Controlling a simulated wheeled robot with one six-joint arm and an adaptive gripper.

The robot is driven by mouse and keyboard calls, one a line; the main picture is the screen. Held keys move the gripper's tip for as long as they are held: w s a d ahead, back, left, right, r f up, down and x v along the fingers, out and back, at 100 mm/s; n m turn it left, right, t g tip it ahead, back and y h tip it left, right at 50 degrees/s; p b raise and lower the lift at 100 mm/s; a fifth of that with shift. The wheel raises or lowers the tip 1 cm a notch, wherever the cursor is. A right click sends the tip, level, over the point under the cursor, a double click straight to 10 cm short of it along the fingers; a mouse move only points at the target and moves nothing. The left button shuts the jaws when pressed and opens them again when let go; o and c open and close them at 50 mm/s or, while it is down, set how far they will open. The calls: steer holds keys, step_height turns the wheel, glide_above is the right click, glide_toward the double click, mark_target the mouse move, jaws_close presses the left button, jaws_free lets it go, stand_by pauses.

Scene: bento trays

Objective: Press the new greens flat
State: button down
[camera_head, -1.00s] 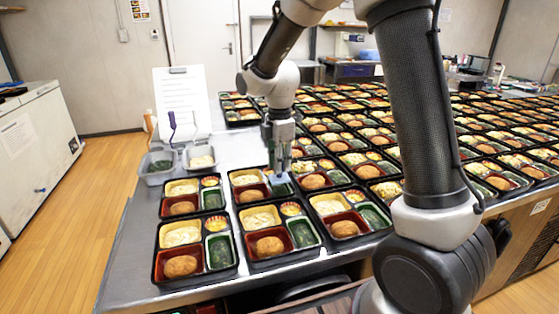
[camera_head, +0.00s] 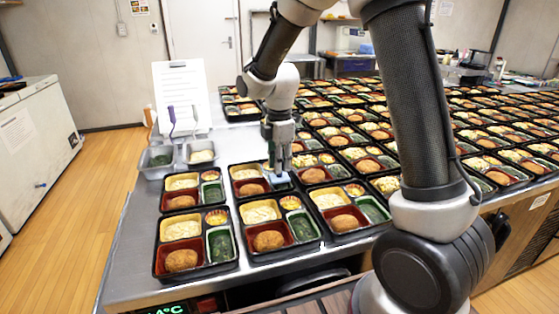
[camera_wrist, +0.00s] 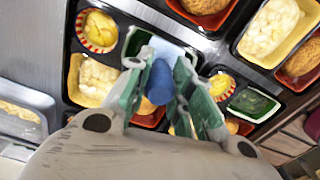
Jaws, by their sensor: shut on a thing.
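My gripper (camera_head: 279,163) is shut on the blue handle (camera_wrist: 160,82) of a press with a pale flat plate (camera_wrist: 172,50). The plate also shows in the head view (camera_head: 277,178). It is over the green compartment (camera_wrist: 137,42) of a black bento tray (camera_wrist: 71,62), in the row behind the front trays. The plate and fingers hide most of this compartment, so I cannot see its greens or tell whether the plate touches them. The same tray holds a pale yellowish food (camera_head: 245,172), a browned round piece and a small striped cup (camera_wrist: 97,30).
Filled bento trays crowd close on the front and right, one nearby with greens (camera_head: 222,245) in its green compartment. At the back left stand two small containers, one with dark greens (camera_head: 160,160), one with pale food (camera_head: 201,156), and a clipboard (camera_head: 181,95). The counter's left strip is clear.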

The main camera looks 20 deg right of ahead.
steer(key=shift+f, duration=1.1)
stand_by(3.5)
steer(key=shift+r, duration=4)
